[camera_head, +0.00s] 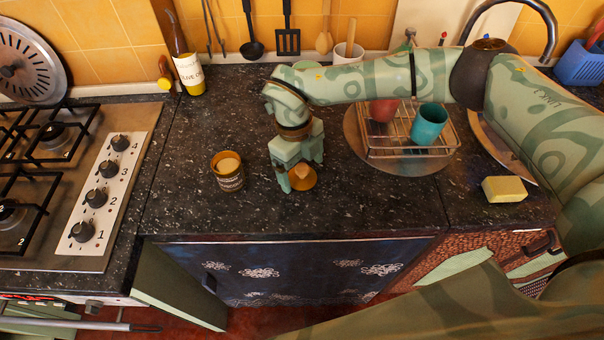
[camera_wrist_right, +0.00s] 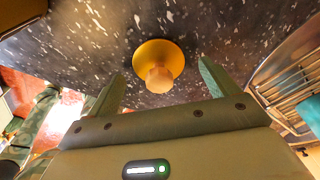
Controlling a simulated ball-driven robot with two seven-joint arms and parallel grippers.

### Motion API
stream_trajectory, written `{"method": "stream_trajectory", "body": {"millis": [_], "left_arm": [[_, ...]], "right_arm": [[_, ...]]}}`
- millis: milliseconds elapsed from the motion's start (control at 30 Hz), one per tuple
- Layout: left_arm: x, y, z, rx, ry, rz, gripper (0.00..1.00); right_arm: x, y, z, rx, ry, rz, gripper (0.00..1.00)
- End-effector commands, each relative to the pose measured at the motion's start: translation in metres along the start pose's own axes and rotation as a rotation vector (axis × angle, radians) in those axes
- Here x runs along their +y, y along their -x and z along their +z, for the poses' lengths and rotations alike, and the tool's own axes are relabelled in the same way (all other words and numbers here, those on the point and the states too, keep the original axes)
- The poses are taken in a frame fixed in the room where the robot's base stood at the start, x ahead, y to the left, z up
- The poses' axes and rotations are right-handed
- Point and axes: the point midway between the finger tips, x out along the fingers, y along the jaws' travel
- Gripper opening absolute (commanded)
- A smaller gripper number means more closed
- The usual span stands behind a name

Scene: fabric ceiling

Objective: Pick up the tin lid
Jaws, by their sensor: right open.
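The tin lid (camera_head: 304,181), a round orange-brown disc with a paler knob, lies on the dark speckled counter. It shows whole in the right wrist view (camera_wrist_right: 156,62), knob towards the gripper. My right gripper (camera_head: 301,174) is open and points down just over the lid, hiding part of it in the head view. In the wrist view the two green fingers (camera_wrist_right: 160,84) are apart, one on each side of the lid's knob, with nothing between them gripped. The open brown tin (camera_head: 229,172) with pale contents stands upright left of the lid. My left gripper is not in view.
A wire dish rack (camera_head: 407,152) with a teal cup (camera_head: 429,124) and a red cup (camera_head: 383,109) stands right of the gripper. A yellow sponge (camera_head: 504,189) lies farther right. The counter around the lid is clear.

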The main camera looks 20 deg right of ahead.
Motion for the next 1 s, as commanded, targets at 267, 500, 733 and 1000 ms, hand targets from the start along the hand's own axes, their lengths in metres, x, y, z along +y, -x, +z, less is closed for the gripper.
{"method": "stream_trajectory", "body": {"millis": [267,500,733,1000], "left_arm": [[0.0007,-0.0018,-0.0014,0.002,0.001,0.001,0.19],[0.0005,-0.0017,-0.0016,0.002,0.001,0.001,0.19],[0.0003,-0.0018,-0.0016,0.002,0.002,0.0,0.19],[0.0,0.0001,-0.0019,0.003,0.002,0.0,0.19]], "right_arm": [[0.0004,-0.0119,0.0005,-0.002,0.001,-0.001,0.86],[0.0004,-0.0116,0.0004,-0.001,0.001,0.0,0.39],[0.0004,-0.0116,0.0004,-0.001,0.001,0.0,0.35],[0.0001,-0.0029,-0.0006,-0.002,0.001,-0.001,0.35]]}}
